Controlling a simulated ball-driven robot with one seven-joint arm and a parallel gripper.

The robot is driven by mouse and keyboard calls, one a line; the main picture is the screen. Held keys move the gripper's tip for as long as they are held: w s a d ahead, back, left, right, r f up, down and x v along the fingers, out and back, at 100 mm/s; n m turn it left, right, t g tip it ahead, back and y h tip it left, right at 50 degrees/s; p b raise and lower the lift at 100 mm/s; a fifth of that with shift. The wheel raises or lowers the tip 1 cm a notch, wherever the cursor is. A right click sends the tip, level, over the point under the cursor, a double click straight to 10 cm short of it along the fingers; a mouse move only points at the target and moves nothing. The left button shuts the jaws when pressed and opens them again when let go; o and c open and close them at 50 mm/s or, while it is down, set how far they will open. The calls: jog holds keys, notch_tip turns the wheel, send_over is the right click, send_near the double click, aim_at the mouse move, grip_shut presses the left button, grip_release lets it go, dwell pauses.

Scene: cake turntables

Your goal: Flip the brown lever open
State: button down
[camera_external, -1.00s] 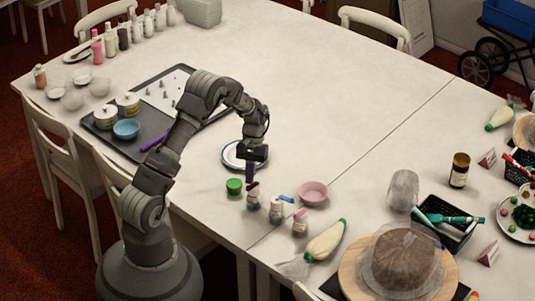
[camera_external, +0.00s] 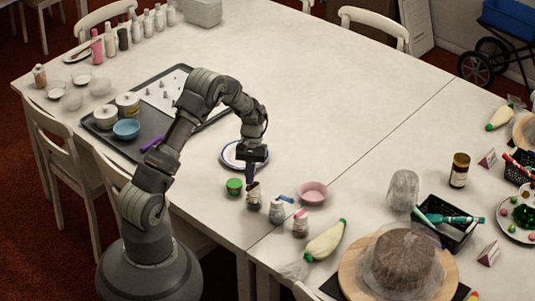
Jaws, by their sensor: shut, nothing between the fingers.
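Three small bottles stand in a row near the front table edge. The left bottle (camera_external: 254,201) has a dark brown top (camera_external: 254,188), which may be the brown lever. The middle bottle (camera_external: 276,211) has a blue piece at its top. The right bottle (camera_external: 300,227) has a pinkish-brown top. My gripper (camera_external: 250,184) points down, shut and empty, with its fingertips at the left bottle's brown top. I cannot tell whether they touch it. The fingers partly cover the top, and whether it is open is too small to tell.
A green-lidded jar (camera_external: 234,187) stands just left of the bottles, and a pink bowl (camera_external: 313,192) to their right. A white plate (camera_external: 229,155) lies behind my gripper. A piping bag (camera_external: 326,241) lies front right. The table's middle is clear.

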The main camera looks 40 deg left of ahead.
aim_at(258, 188)
jog(key=shift+s+d+n+p, duration=0.1)
jog(key=shift+n+p, duration=0.3)
jog(key=shift+n, duration=0.1)
jog(key=n+p, duration=0.1)
jog(key=n+t+h+p, duration=0.1)
jog(key=shift+d+r+n, duration=0.15)
jog(key=shift+d+n, duration=0.1)
jog(key=shift+n, duration=0.05)
jog(key=n+p, duration=0.1)
jog(key=n, duration=0.1)
jog(key=d+n+t+p, duration=0.1)
jog(key=n, duration=0.1)
jog(key=shift+s+t+h, duration=0.1)
jog(key=shift+t+h, duration=0.2)
jog(key=shift+h, duration=0.1)
jog(key=n, duration=0.2)
jog(key=n+t+p, duration=0.1)
jog(key=n, duration=0.1)
jog(key=shift+d, duration=0.35)
jog(key=n, duration=0.1)
jog(key=n+t, duration=0.1)
jog(key=n, duration=0.1)
jog(key=w+n+t, duration=0.1)
jog(key=shift+d+f, duration=0.2)
jog(key=shift+d, duration=0.15)
jog(key=shift+a, duration=0.1)
jog(key=shift+w+a+p, duration=0.45)
jog(key=shift+a+p, duration=0.05)
jog(key=shift+a, duration=0.1)
